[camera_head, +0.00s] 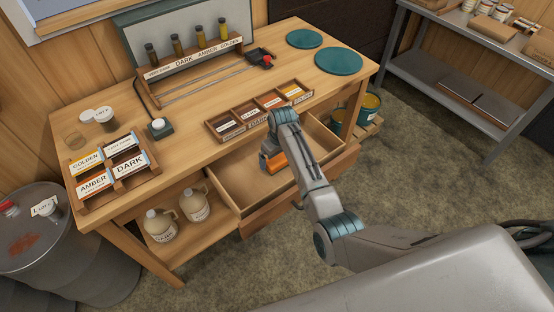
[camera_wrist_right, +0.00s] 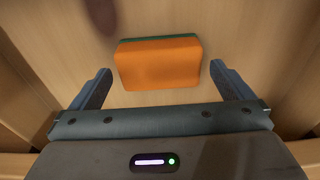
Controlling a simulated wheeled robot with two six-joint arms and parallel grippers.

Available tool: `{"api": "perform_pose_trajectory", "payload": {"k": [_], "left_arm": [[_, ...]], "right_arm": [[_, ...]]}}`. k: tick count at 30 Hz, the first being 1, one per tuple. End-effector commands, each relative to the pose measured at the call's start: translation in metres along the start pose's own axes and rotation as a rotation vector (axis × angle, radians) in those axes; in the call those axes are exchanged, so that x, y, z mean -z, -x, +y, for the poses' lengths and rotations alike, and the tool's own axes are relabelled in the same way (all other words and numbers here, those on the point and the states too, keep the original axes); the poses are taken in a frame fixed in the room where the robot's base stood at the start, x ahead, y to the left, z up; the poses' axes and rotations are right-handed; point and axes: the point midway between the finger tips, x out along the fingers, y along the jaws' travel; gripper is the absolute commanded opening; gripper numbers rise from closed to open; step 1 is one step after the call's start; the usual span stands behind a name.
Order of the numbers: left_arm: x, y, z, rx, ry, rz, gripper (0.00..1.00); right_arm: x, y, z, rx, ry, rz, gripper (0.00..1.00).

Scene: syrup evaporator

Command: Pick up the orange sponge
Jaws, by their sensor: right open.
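The orange sponge (camera_wrist_right: 158,64) has a dark green layer along its far edge. It lies on the wooden floor of the open drawer (camera_head: 229,183). In the head view the sponge (camera_head: 276,164) shows beside my right gripper, which partly covers it. My right gripper (camera_wrist_right: 160,88) is open and reaches down into the drawer. In the wrist view its two fingers stand apart, one on each side of the sponge's near part, with a gap on both sides. The fingertips are hidden in the head view. My left gripper is not in view.
A wooden label tray (camera_head: 207,125) sits at the table's front edge above the drawer. A card rack (camera_head: 72,168) stands at the left. Two jugs (camera_head: 161,226) stand on the shelf left of the drawer. Drawer walls surround my right gripper.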

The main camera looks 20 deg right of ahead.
Motion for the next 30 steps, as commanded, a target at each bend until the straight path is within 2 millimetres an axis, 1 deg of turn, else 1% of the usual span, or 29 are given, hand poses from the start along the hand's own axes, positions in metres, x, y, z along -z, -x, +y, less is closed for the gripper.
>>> {"api": "perform_pose_trajectory", "payload": {"k": [1,4,8,14,17,18,20,21,27,30], "left_arm": [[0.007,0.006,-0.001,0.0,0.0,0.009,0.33],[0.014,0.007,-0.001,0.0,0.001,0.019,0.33],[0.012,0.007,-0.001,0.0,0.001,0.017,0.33],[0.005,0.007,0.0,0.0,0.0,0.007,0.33],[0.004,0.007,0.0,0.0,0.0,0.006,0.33],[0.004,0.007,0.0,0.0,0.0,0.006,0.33],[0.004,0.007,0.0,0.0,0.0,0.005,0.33],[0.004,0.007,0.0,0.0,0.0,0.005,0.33],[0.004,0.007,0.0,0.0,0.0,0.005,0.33],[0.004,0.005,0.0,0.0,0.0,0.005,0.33]], "right_arm": [[-0.001,-0.005,0.001,0.001,0.0,-0.003,1.0],[0.0,-0.016,0.001,0.001,0.0,-0.001,1.0],[0.0,-0.024,0.001,0.0,0.0,0.001,1.0],[0.0,-0.024,0.001,0.0,0.0,0.001,1.0],[0.0,-0.024,0.001,0.0,0.0,0.001,0.82],[0.0,-0.024,0.001,0.0,0.0,0.001,0.74],[0.0,-0.024,0.001,0.0,0.0,0.001,0.63],[0.0,-0.024,0.001,0.0,0.0,0.001,0.59],[0.0,-0.024,0.001,0.0,0.0,0.001,0.59],[0.001,-0.02,0.001,-0.001,0.0,0.003,0.59]]}}
